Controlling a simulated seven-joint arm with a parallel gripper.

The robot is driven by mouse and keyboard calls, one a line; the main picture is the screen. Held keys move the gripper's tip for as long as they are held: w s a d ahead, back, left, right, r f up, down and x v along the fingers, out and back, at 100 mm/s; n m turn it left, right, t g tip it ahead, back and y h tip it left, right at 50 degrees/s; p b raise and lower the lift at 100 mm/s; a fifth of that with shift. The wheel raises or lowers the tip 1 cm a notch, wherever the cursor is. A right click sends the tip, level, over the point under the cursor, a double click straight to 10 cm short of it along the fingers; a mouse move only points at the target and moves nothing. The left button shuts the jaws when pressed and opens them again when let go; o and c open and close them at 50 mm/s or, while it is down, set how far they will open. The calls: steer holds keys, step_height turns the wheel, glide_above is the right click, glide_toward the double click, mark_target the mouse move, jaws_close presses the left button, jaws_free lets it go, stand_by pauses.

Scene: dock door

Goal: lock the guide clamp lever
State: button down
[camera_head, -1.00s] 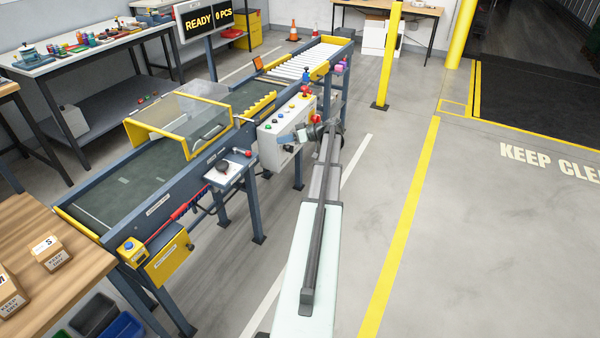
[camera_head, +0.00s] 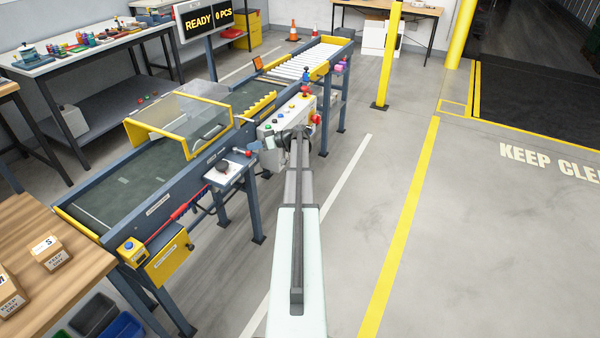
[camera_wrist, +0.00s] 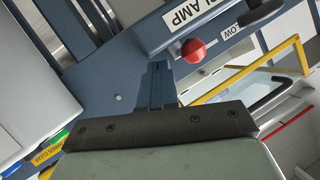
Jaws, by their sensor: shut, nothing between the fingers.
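A red ball knob (camera_wrist: 193,50), which looks like the end of the guide clamp lever, stands against a blue panel in the wrist view. It is beside a white label (camera_wrist: 190,13) whose visible letters end in "LAMP". In the head view the red knob (camera_head: 249,153) is at the right edge of a small blue panel (camera_head: 229,169) on the conveyor's near side. My gripper (camera_wrist: 158,68) is shut and empty, its fingertips just left of and below the knob in the wrist view. Whether they touch cannot be told. The lever's arm is not clearly visible.
A white control box (camera_head: 284,124) with coloured buttons stands right behind my gripper. A yellow-framed clear cover (camera_head: 180,120) spans the conveyor. The floor right of the conveyor is open.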

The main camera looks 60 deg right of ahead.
steer(key=s+d+r+n+g+y, duration=0.1)
steer(key=s+d+r+y, duration=0.15)
steer(key=s+d, duration=0.2)
steer(key=s+d+r+n+y, duration=0.1)
steer(key=s+d+r, duration=0.2)
steer(key=s+d, duration=0.15)
steer(key=s+a+f+m+g+h, duration=0.2)
steer(key=s+f+m+g+h, duration=0.1)
steer(key=s+f+m, duration=0.2)
steer(key=s+a+f+m+g+h, duration=0.3)
steer(key=s+f+m, duration=0.2)
steer(key=f+m, duration=0.3)
steer(key=shift+a+f+m, duration=0.15)
steer(key=shift+f+m, duration=0.15)
steer(key=shift+f, duration=0.4)
stand_by(0.4)
